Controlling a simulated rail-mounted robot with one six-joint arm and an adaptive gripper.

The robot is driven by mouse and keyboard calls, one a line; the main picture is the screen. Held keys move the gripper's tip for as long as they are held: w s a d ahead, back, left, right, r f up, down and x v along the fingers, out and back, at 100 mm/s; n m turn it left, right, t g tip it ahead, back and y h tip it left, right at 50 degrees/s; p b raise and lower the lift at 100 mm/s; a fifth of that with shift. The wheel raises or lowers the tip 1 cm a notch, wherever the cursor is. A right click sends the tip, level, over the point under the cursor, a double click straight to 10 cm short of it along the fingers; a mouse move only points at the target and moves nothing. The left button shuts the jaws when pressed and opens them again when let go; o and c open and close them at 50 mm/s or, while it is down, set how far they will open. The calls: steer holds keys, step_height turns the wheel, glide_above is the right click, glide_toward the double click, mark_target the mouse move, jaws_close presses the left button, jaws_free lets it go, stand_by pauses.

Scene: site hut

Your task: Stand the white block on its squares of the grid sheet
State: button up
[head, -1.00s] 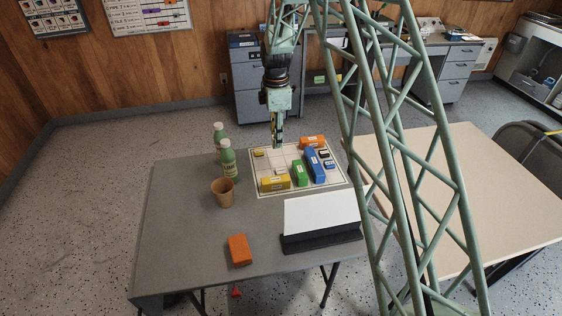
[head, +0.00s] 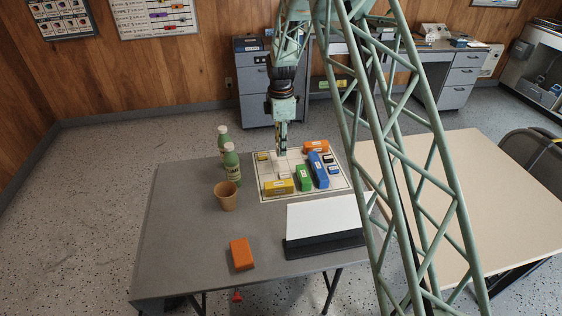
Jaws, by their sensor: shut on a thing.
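The grid sheet (head: 265,193) lies at the back right of the grey table, with several coloured blocks on it. My gripper (head: 281,149) points down over the sheet's back part, left of its middle. It is shut on the white block (head: 281,154), of which only a small pale part shows below the fingertips. I cannot tell whether the block touches the sheet. A yellow block (head: 279,187), a green block (head: 303,177), a blue block (head: 319,169) and an orange block (head: 315,146) stand around it on the sheet.
Two green bottles (head: 231,163) and a brown cup (head: 226,195) stand left of the sheet. An orange brick (head: 242,254) lies near the front. A white panel on a black base (head: 325,243) stands in front of the sheet. The table's left part is clear.

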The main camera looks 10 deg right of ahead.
steer(key=shift+f, duration=1.45)
steer(key=shift+f+b, duration=0.55)
steer(key=shift+f, duration=1.35)
steer(key=shift+f, duration=0.1)
steer(key=o, duration=0.9)
step_height(320, 180, up, 11)
steer(key=shift+p, duration=0.95)
steer(key=shift+r, duration=0.6)
